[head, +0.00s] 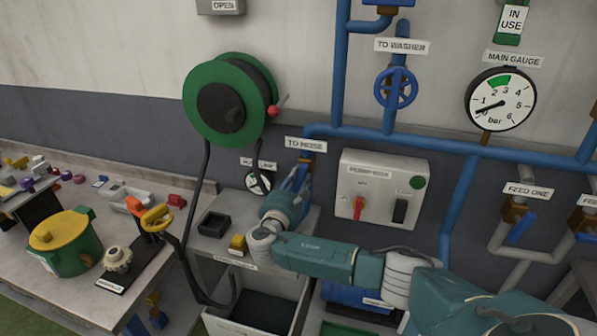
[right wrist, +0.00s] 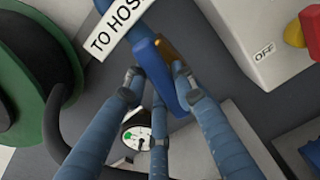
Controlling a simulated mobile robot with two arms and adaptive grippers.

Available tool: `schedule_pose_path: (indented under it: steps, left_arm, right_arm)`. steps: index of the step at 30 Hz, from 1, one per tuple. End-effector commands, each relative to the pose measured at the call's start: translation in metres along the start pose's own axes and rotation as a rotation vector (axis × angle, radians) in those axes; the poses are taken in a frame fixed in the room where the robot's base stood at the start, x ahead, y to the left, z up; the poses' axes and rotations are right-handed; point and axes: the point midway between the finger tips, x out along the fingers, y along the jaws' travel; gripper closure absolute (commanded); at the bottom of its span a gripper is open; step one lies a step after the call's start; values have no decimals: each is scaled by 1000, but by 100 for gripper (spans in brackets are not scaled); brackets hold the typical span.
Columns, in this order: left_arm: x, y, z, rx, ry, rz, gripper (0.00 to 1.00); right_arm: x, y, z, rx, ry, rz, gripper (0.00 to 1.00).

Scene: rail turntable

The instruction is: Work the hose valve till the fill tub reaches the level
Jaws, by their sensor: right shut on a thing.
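The hose valve's blue lever (head: 302,176) hangs below the "TO HOSE" label (head: 306,145) on the blue pipe. In the right wrist view the lever (right wrist: 158,76) slants down beside its brass body (right wrist: 178,50). My right gripper (head: 297,192) is shut on this lever, with a finger on each side in the right wrist view (right wrist: 157,88). The fill tub (head: 296,322), a grey-walled tub with a dark inside, stands low in front of the bench. Its water level and any mark cannot be made out. My left gripper is out of view.
A green hose reel (head: 200,78) hangs on the wall, with a black hose (head: 183,262) running down toward the tub. The main gauge (head: 500,100) has its needle low. A pump box (head: 378,170) with a red switch is close right of my gripper. A cluttered table (head: 70,290) stands left.

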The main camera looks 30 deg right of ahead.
Motion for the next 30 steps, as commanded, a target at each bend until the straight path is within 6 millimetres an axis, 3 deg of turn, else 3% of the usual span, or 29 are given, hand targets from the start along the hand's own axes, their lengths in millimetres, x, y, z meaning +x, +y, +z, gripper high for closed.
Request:
schedule_pose_path:
  steps: [6, 23, 24, 26, 30]
  left_arm:
    - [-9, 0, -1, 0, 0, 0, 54]
    - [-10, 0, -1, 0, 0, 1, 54]
    - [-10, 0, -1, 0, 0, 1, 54]
    - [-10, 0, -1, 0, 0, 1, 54]
    - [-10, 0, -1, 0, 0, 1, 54]
  right_arm:
    - [-1, -1, -2, -74, 4, 0, 100]
    - [-1, -1, -3, -97, 4, 0, 100]
    - [-1, -1, -4, -97, 4, 0, 66]
    - [-1, -1, -3, -97, 4, 0, 54]
    - [0, -1, -2, -96, 3, 0, 54]
